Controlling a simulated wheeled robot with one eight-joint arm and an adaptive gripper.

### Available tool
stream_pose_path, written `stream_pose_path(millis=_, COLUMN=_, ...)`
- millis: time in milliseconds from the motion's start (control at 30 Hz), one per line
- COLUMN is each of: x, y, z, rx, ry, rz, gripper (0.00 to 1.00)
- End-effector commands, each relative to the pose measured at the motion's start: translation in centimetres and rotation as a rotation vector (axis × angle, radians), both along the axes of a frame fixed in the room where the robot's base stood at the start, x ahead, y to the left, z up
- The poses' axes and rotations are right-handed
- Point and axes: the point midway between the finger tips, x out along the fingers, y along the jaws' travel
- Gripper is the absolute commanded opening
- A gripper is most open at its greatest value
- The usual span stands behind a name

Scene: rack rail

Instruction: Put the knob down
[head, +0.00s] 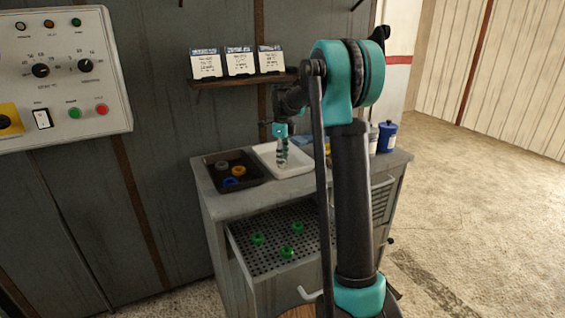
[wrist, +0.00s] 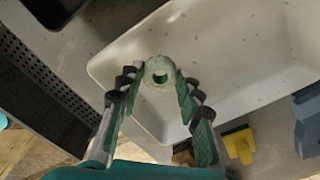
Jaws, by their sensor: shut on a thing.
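My gripper (head: 282,158) points down over this tray in the head view. The knob is too small to make out clearly there. I cannot tell whether the knob touches the tray floor. The tray area around the knob looks empty.
Left of the white tray, a black tray (head: 212,180) holds grey, orange and blue rings. An open perforated drawer (head: 265,242) below holds green rings. A blue container (head: 387,137) stands at the right. A yellow item (wrist: 239,144) and blue-grey object (wrist: 308,118) lie beside the white tray.

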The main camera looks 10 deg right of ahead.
Motion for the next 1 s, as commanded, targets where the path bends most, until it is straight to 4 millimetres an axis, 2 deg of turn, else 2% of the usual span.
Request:
stream_pose_path(millis=100, x=-0.03, y=0.00, z=-1.33, rx=0.000, ry=0.000, rz=0.000, gripper=0.06)
stream_pose_path(millis=467, x=-0.02, y=0.00, z=-1.68, rx=0.000, ry=0.000, rz=0.000, gripper=0.06)
stream_pose_path(millis=500, x=-0.03, y=0.00, z=-1.63, rx=0.000, ry=0.000, rz=0.000, gripper=0.40)
stream_pose_path(millis=633, x=-0.02, y=0.00, z=-1.62, rx=0.000, ry=0.000, rz=0.000, gripper=0.56)
stream_pose_path(millis=1000, x=-0.03, y=0.00, z=-1.19, rx=0.000, ry=0.000, rz=0.000, gripper=0.56)
